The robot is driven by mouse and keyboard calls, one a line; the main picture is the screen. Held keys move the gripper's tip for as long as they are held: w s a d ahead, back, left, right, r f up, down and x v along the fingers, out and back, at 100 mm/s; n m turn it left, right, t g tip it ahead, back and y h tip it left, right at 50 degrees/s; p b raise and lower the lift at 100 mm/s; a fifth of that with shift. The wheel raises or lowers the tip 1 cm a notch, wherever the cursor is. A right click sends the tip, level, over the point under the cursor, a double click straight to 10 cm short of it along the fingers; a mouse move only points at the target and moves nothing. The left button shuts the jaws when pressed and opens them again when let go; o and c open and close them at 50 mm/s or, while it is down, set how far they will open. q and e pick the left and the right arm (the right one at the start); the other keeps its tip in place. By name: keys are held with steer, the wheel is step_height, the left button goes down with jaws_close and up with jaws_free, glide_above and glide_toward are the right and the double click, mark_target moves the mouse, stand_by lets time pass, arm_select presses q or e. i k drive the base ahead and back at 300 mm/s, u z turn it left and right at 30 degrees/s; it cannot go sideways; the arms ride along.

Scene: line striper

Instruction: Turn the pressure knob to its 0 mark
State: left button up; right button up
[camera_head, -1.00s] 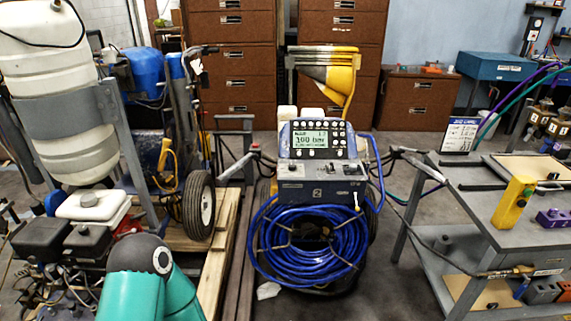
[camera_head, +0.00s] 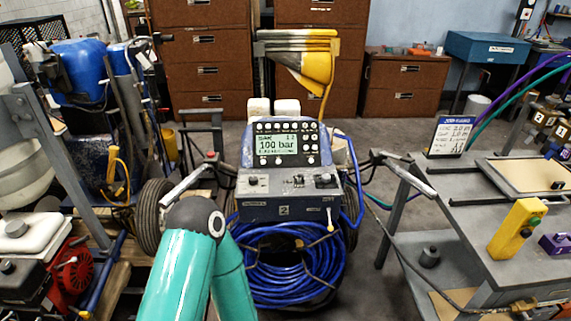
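The line striper stands in the middle. Its blue-framed control panel (camera_head: 246,153) faces me. The screen (camera_head: 275,145) reads "100 bar". Below it a grey shelf carries small dark controls: one on the left (camera_head: 253,180) and a group on the right (camera_head: 325,180). They are too small to tell which is the pressure knob or where it points. A teal arm of mine (camera_head: 178,275) rises from the bottom edge, its dark joint (camera_head: 195,215) left of and nearer than the panel. Neither gripper shows.
A coiled blue hose (camera_head: 290,265) hangs on the machine's front. A handlebar (camera_head: 188,184) sticks out at its left and another (camera_head: 405,175) at its right. A grey workbench (camera_head: 470,205) with a yellow box (camera_head: 517,228) stands at the right.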

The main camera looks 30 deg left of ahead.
mark_target(252, 180)
steer(key=u, duration=0.1)
steer(key=i, duration=0.85)
steer(key=u, duration=0.45)
